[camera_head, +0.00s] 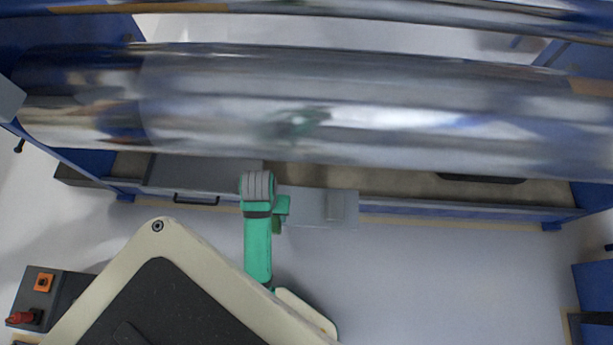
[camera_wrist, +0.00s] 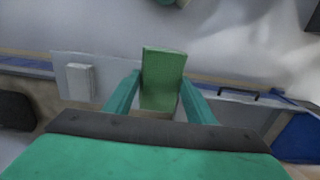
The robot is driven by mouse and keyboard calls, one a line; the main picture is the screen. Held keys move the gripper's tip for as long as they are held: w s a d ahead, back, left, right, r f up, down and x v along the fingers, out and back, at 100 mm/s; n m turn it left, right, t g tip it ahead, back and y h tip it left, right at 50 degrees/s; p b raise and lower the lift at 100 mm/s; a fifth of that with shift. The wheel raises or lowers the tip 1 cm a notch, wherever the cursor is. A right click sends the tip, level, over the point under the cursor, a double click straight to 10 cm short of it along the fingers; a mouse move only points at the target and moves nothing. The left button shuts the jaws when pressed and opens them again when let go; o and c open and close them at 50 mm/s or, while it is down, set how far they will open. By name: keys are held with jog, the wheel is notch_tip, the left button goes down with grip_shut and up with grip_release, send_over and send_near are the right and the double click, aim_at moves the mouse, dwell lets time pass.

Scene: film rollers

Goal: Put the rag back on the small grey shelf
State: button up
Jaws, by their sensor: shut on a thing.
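The rag is a folded green block (camera_wrist: 163,82), upright between the two teal fingers of my gripper (camera_wrist: 161,76) in the wrist view. The gripper is shut on it. In the head view my gripper (camera_head: 281,208) is partly hidden behind my arm, at the left end of the small grey shelf (camera_head: 309,216). A darker green bit beside it appears to be the rag (camera_head: 277,225). I cannot tell the height of the rag above the shelf.
A light grey block (camera_head: 336,206) stands on the shelf's right part, also seen in the wrist view (camera_wrist: 80,81). A grey cabinet with a black handle (camera_head: 196,200) is to the left. A large shiny roller (camera_head: 400,120) spans the space behind. The floor (camera_head: 440,280) at front right is clear.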

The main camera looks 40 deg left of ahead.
jog(key=shift+w+d+f, duration=0.1)
jog(key=shift+w+d, duration=0.05)
jog(key=shift+w, duration=0.6)
jog(key=shift+w+d+f, duration=0.1)
jog(key=shift+w+f, duration=0.15)
jog(key=shift+w+d+f, duration=0.1)
jog(key=shift+w+f, duration=0.05)
jog(key=shift+w, duration=0.3)
jog(key=shift+w+d+f, duration=0.1)
jog(key=shift+w+f, duration=0.05)
jog(key=shift+w, duration=0.25)
jog(key=w+d+f, duration=0.1)
jog(key=w+f, duration=0.1)
jog(key=w+d+f, duration=0.1)
jog(key=w+f, duration=0.1)
jog(key=w, duration=0.1)
jog(key=w+d+f, duration=0.1)
jog(key=w+f, duration=0.2)
jog(key=shift+w, duration=0.1)
jog(key=shift+w+d+f, duration=0.1)
jog(key=shift+w+f, duration=0.3)
jog(key=shift+f, duration=1.6)
